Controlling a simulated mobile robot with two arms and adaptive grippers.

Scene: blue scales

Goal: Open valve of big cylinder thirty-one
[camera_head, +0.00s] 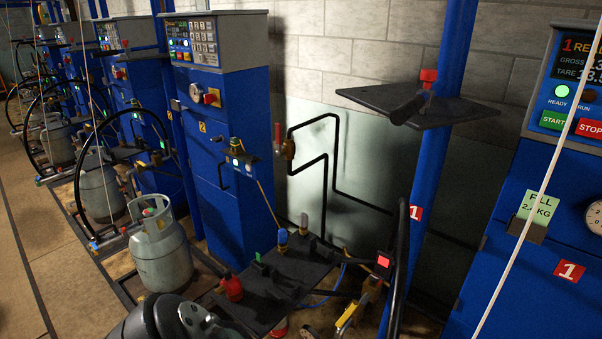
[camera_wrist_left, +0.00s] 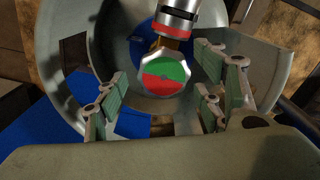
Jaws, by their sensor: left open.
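In the left wrist view I look down into the grey collar of a gas cylinder (camera_wrist_left: 282,60). A valve knob with a half green, half red face (camera_wrist_left: 164,75) sits inside it. A silver connector with a red band (camera_wrist_left: 170,18) is just above the knob in the picture. My left gripper (camera_wrist_left: 160,88) is open, its green-padded fingers on either side of the knob, with gaps visible between them and it. No cylinder number is legible. In the head view a grey cylinder (camera_head: 160,262) stands by the blue cabinet marked 2. My right gripper is not in view.
Blue filling cabinets (camera_head: 221,150) line the wall on the left. A dark plate with fittings (camera_head: 290,275) lies at lower centre, and a blue post (camera_head: 428,180) holds a black shelf (camera_head: 365,95). Another blue cabinet (camera_head: 530,250) stands at right. Open floor (camera_head: 45,215) lies at left.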

